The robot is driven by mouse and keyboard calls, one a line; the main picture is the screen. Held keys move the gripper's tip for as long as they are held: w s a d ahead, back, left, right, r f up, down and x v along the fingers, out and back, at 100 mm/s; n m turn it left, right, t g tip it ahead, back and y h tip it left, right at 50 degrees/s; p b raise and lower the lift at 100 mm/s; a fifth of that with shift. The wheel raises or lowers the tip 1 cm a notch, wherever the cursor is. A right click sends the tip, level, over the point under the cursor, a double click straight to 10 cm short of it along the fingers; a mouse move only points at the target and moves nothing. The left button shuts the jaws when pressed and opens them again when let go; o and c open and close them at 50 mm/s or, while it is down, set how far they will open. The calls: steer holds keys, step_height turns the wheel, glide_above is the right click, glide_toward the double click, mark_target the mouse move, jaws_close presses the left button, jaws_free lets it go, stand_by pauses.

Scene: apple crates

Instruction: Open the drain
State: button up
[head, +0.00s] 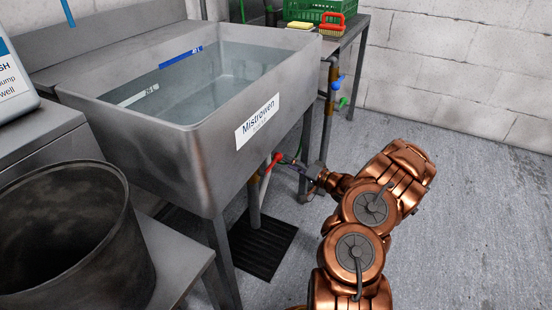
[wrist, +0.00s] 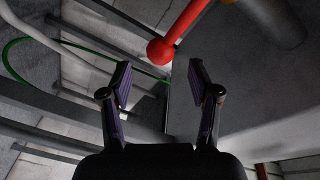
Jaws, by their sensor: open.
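A steel sink (head: 205,133) filled with water stands at the centre of the head view, with a sign reading "Mistrowen" on its front. Under it, a red-handled valve lever (head: 276,159) sits at the drain pipe (head: 254,200). In the wrist view the red lever (wrist: 178,32) ends in a round knob, just beyond my gripper (wrist: 160,78). My gripper is open and empty, its two fingers apart, with the knob ahead of the gap and not held. In the head view the fingers are small and partly hidden near the sink's leg.
A dark floor grate (head: 262,247) lies below the sink. Blue and green taps (head: 341,82) are on a pipe to the right. A dark bucket (head: 125,215) stands on a bench at left. A green crate (head: 305,10) and brush stand on the back table. Floor at right is clear.

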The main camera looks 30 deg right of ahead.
mark_target(278, 156)
steer(key=shift+b+x, duration=1.1)
steer(key=shift+x, duration=1.85)
steer(key=shift+c, duration=0.5)
jaws_close()
